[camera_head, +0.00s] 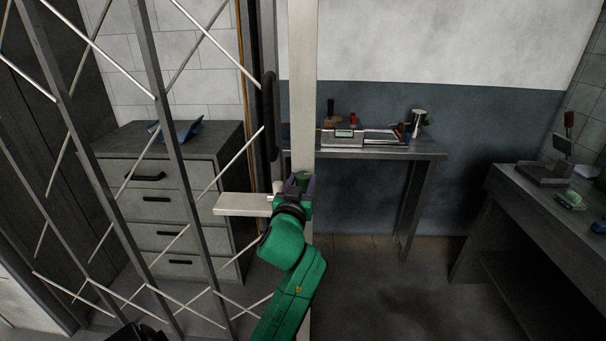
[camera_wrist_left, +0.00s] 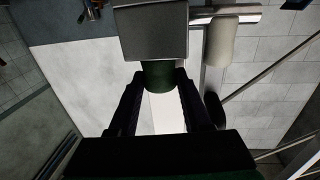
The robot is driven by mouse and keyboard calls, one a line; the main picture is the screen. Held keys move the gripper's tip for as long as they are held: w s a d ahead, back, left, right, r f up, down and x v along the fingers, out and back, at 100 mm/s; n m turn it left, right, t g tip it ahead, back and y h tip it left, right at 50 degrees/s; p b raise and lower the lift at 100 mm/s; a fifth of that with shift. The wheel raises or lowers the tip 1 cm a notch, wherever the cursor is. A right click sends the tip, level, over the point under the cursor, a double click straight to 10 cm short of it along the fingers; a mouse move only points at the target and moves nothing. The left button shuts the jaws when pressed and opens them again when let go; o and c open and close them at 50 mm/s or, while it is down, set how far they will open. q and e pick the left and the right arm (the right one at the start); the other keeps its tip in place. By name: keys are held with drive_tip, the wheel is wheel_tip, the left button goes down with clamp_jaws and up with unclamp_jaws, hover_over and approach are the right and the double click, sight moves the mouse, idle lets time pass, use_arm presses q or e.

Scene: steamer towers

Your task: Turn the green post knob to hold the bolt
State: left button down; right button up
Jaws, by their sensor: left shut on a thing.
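The green post knob (camera_head: 303,175) sits on the pale upright post (camera_head: 302,90) in the head view. My left gripper (camera_head: 299,184) is at the knob, with its green arm rising from below. In the left wrist view the green knob (camera_wrist_left: 158,77) is between the tips of my left gripper (camera_wrist_left: 157,82), which is shut on it. A grey block (camera_wrist_left: 152,32) lies just beyond the knob. A pale horizontal bar (camera_head: 243,205) and a small pale piece (camera_head: 277,188) sit left of the post; I cannot tell which is the bolt. My right gripper is not in view.
A folding lattice gate (camera_head: 165,110) stands left of the post. Behind it is a grey drawer cabinet (camera_head: 160,190) with a blue object on top. A bench (camera_head: 400,150) with tools stands behind, and another table (camera_head: 545,205) at right. Floor between them is clear.

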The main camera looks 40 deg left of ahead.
use_arm(q)
drive_tip(key=shift+a+r+m+t+h+p, duration=0.15)
drive_tip(key=shift+m+t+h+p, duration=0.35)
drive_tip(key=shift+m+h+p, duration=0.4)
drive_tip(key=shift+h, duration=0.4)
drive_tip(key=shift+c, duration=1.7)
unclamp_jaws()
drive_tip(key=shift+f, duration=0.2)
